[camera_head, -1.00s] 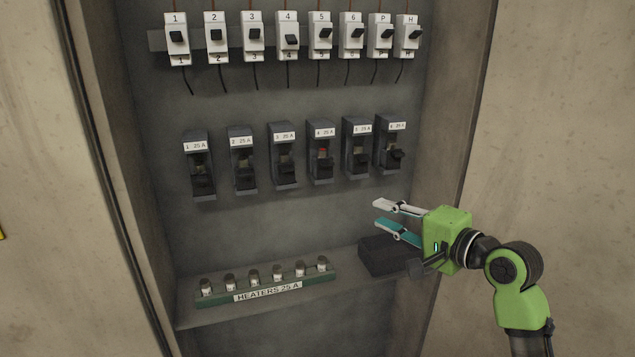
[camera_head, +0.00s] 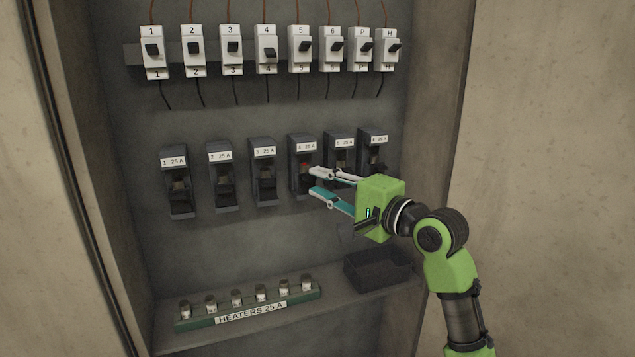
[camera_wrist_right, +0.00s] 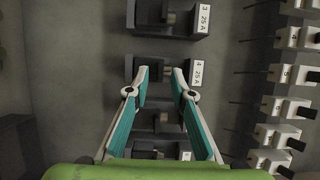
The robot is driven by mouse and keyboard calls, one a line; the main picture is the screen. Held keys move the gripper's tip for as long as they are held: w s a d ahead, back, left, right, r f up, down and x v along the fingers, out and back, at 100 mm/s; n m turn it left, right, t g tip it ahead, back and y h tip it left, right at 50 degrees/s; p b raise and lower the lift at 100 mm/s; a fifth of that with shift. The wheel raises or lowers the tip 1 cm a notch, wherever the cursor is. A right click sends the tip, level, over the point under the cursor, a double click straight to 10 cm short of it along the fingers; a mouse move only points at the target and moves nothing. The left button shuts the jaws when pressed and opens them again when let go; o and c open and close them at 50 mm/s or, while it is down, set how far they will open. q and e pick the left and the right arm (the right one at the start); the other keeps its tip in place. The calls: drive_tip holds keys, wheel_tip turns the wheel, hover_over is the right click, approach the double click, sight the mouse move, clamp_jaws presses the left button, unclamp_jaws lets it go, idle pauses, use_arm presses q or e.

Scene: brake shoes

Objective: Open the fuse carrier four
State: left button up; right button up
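Fuse carrier four (camera_head: 303,150) is a dark holder with a white "4 25 A" label and a reddish spot, fourth from the left in the middle row. In the wrist view its white label (camera_wrist_right: 197,73) shows just beyond the right fingertip. My right gripper (camera_head: 313,181) is open, its fingers pointing at the lower part of carrier four. In the wrist view the open fingertips (camera_wrist_right: 160,80) stand on either side of the carrier's dark front. Nothing shows between the fingers as held, and contact cannot be told. My left gripper is not in view.
Carrier three (camera_head: 263,170) is to the left and carrier five (camera_head: 341,150) close to the right. Numbered white breakers (camera_head: 267,50) hang above. A green fuse rack (camera_head: 250,308) and a black open box (camera_head: 378,268) stand on the shelf below.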

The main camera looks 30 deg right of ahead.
drive_tip(key=shift+w+a, duration=0.15)
drive_tip(key=shift+w, duration=0.65)
clamp_jaws()
drive_tip(key=shift+f, duration=0.1)
